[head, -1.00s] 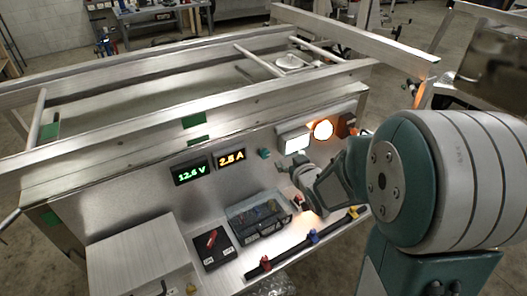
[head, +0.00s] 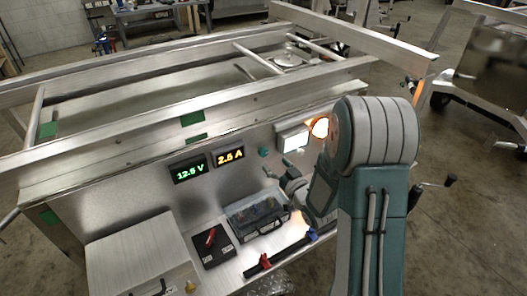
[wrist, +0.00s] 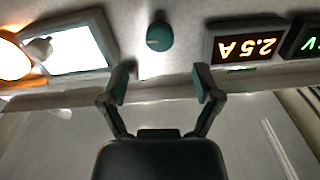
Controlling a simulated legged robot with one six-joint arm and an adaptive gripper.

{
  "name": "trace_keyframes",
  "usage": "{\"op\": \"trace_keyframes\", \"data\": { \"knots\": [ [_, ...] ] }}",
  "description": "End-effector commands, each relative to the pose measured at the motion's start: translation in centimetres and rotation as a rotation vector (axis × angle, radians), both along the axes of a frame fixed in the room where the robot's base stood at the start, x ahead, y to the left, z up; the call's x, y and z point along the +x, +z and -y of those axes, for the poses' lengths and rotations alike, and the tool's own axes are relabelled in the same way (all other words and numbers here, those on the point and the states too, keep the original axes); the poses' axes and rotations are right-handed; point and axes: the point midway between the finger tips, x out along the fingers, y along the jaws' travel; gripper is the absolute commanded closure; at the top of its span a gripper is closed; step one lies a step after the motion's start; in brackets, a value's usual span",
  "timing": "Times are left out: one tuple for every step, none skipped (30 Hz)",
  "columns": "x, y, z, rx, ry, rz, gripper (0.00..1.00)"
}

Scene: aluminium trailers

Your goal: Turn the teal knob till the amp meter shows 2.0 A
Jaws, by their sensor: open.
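The teal knob (head: 264,152) sits on the metal panel, to the right of the amp meter (head: 230,156), which reads 2.5 A in orange digits. In the wrist view, which looks upside down, the knob (wrist: 159,36) is beyond the fingertips and lies between them from side to side. The amp meter (wrist: 247,47) is to its right there. My gripper (wrist: 162,84) is open and empty, apart from the knob. In the head view my arm partly hides the gripper, which is below and right of the knob.
A green voltmeter (head: 189,170) reads 12.5 V. A lit white panel (head: 293,140) and a glowing orange lamp (head: 320,128) are right of the knob. A clear-lidded box (head: 257,216) and a black tray (head: 213,244) stand on the shelf below.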

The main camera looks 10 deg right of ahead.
Motion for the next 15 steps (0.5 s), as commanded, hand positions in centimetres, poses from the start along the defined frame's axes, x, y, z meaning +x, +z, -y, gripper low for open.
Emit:
{"op": "trace_keyframes", "data": {
  "knots": [
    [1.0, 0.0, -0.4, -0.001, 0.002, 0.001, 0.18],
    [1.5, 0.0, -0.6, -0.001, 0.002, 0.001, 0.18],
    [2.3, 0.0, -0.9, -0.002, 0.003, 0.002, 0.18],
    [2.8, 0.0, -1.0, -0.002, 0.002, 0.001, 0.18],
    [3.3, 0.0, -1.1, -0.002, 0.001, 0.002, 0.18],
    [4.0, 0.0, -1.4, -0.002, 0.001, 0.002, 0.18],
    [4.4, 0.0, -1.5, -0.001, 0.001, 0.001, 0.18],
    [4.8, 0.0, -1.7, -0.001, 0.001, 0.0, 0.18],
    [5.4, 0.0, -1.8, -0.001, 0.0, 0.001, 0.18],
    [5.7, 0.0, -1.9, -0.001, 0.0, 0.0, 0.18],
    [6.0, 0.0, -2.0, -0.001, 0.0, 0.0, 0.18],
    [6.4, 0.0, -2.1, -0.001, -0.001, 0.0, 0.18],
    [6.6, 0.0, -2.2, -0.001, -0.001, 0.0, 0.18],
    [6.7, 0.0, -2.2, -0.001, -0.001, 0.0, 0.18],
    [6.9, 0.1, -2.2, -0.001, -0.001, 0.0, 0.18]
  ]
}}
